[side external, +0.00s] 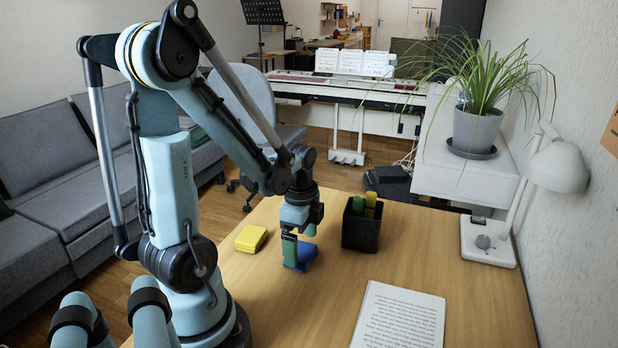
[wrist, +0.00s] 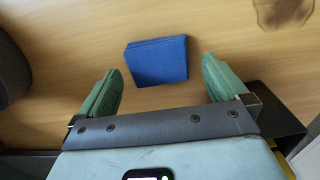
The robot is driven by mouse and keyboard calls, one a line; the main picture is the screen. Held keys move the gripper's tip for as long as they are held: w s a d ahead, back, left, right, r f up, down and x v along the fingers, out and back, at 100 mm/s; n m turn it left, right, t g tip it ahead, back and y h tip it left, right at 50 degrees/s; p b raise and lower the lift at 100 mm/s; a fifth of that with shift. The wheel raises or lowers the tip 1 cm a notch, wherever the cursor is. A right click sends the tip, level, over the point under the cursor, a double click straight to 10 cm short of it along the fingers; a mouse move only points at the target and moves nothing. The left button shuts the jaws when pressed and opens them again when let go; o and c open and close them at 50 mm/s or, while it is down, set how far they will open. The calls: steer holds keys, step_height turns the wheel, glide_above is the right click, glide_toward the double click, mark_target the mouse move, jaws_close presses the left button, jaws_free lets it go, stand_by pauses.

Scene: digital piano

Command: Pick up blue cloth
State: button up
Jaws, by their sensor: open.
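The blue cloth (wrist: 157,61) is a folded square lying flat on the wooden table. In the wrist view it lies ahead of and between my two green fingers, apart from both. In the side view the blue cloth (side external: 305,256) shows partly behind my gripper (side external: 298,262), which hides some of it. My gripper is pointing down, low over the table at the cloth. It also shows in the wrist view (wrist: 163,82), with its fingers open and nothing between the pads.
A yellow folded cloth (side external: 251,239) lies to the left of my gripper. A black holder (side external: 361,232) with green and yellow items stands close on the right. An open-looking printed page (side external: 400,318) lies at the front right, and a white lamp (side external: 490,240) stands at the right edge.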

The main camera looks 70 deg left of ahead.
steer(key=shift+f, duration=0.9)
steer(key=c, duration=0.9)
steer(key=shift+r, duration=0.2)
steer(key=shift+c, duration=0.2)
steer(key=shift+r, duration=0.5)
step_height(320, 180, up, 3)
steer(key=shift+d, duration=0.15)
steer(key=d+r, duration=0.6)
steer(key=d, duration=0.5)
steer(key=shift+d+r, duration=0.2)
steer(key=shift+r, duration=0.1)
